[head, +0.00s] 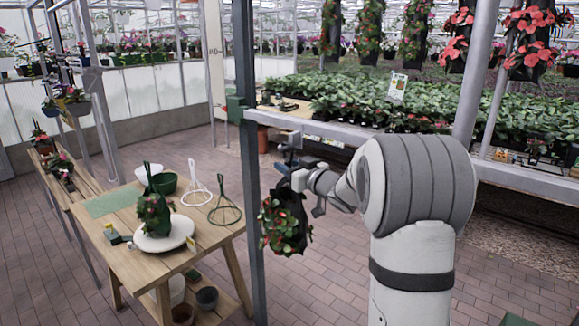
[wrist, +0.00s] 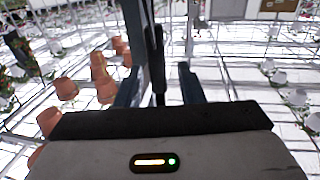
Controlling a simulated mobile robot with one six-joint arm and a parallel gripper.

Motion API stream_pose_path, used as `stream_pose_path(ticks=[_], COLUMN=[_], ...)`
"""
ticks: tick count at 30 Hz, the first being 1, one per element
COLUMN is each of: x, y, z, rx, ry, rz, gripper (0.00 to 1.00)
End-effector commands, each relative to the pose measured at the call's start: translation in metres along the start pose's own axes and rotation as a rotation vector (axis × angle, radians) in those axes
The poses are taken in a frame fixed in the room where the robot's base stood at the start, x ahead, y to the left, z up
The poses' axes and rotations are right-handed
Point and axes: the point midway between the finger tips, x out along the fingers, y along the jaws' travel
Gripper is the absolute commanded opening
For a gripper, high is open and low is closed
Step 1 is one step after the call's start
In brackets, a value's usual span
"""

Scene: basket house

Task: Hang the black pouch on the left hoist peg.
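The black pouch (head: 284,222), with leaves and red flowers, hangs upright in the air below my gripper (head: 290,168) in the head view, just right of a dark green post. In the wrist view a black strap (wrist: 157,62) runs up between the two dark blue fingers of my gripper (wrist: 158,88). The fingers appear to hold the pouch by this strap, though the exact contact is hard to see. A grey frame with hanging flower pots (head: 68,98) stands at the far left of the head view. I cannot make out which part is the left hoist peg.
The dark green post (head: 252,190) is close beside the pouch. A plant bench (head: 350,133) lies behind my arm. Brick floor shows between.

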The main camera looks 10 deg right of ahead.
Motion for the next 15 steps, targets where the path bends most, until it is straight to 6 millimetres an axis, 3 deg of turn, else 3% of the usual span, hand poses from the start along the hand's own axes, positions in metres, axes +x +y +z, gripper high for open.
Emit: stream_pose_path(ticks=[9, 15], x=[-0.002, -0.028], y=[0.000, 0.001], z=[0.005, 0.005], rx=[0.003, 0.001], ry=[-0.008, -0.005], rz=[0.001, 0.003], gripper=[0.40, 0.40])
